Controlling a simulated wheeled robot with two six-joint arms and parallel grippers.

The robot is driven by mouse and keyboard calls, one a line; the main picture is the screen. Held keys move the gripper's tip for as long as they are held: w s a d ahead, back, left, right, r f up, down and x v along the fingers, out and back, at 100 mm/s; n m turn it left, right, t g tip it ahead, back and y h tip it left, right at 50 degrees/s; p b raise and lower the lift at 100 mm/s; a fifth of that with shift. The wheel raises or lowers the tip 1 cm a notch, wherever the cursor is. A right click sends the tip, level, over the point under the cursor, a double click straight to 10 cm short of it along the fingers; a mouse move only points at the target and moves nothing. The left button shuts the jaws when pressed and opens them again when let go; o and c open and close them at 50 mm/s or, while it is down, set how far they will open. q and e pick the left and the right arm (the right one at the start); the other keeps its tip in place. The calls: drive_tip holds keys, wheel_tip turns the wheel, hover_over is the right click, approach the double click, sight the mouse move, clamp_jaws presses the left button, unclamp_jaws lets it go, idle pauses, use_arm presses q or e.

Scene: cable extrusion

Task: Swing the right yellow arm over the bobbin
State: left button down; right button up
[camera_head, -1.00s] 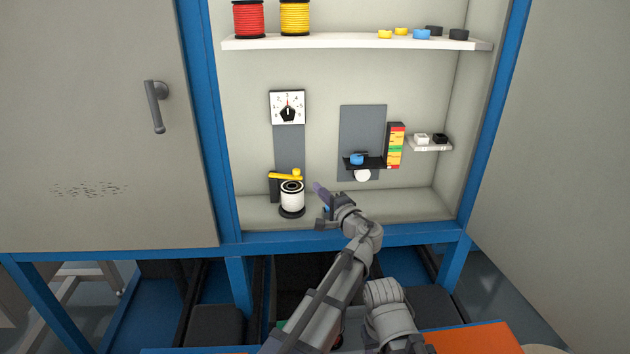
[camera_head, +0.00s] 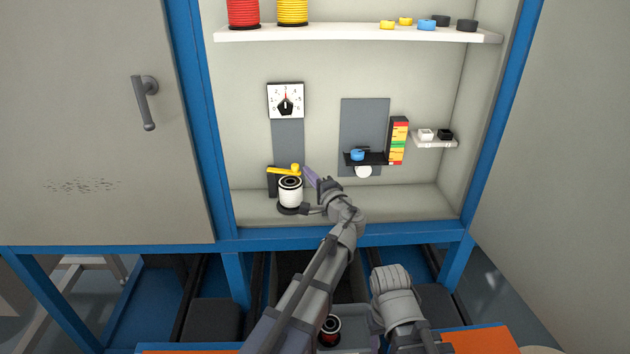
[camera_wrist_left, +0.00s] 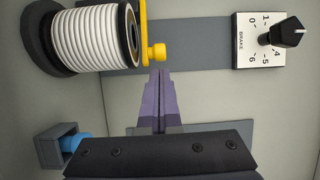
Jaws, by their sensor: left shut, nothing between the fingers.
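The one yellow arm in view (camera_head: 283,170) reaches rightward from a dark post at the cabinet's back wall, behind and above the top of the white bobbin (camera_head: 290,192). The yellow arm (camera_wrist_left: 144,25) shows in the left wrist view beside the bobbin's end, with the bobbin (camera_wrist_left: 100,40) at upper left. My left gripper (camera_head: 306,172) is shut and empty, just right of the arm's round knob. In the left wrist view its fingertips (camera_wrist_left: 160,76) are just below the knob; I cannot tell whether they touch. My right gripper is not in view.
A brake dial (camera_head: 286,100) is above the bobbin. A dark bracket with a blue piece (camera_head: 357,155) and a coloured scale (camera_head: 398,140) are at right. A shelf (camera_head: 350,34) holds spools and caps. Free wall lies between dial and bracket.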

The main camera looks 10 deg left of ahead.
sight(294, 185)
use_arm(q)
drive_tip(key=shift+x, duration=2)
drive_tip(key=shift+s, duration=0.1)
drive_tip(key=shift+s+a+m+t+h, duration=0.1)
drive_tip(key=shift+s+m+t+h, duration=1)
drive_tip(key=shift+s+m+h, duration=0.45)
drive_tip(key=shift+s+a+n, duration=0.25)
drive_tip(key=shift+s+a, duration=0.1)
drive_tip(key=shift+s, duration=0.45)
drive_tip(key=shift+s+a, duration=0.15)
drive_tip(key=shift+s, duration=0.1)
drive_tip(key=shift+s+a, duration=0.1)
drive_tip(key=shift+s, duration=0.05)
drive_tip(key=s+d, duration=0.2)
drive_tip(key=s, duration=0.7)
drive_tip(key=shift+f, duration=0.2)
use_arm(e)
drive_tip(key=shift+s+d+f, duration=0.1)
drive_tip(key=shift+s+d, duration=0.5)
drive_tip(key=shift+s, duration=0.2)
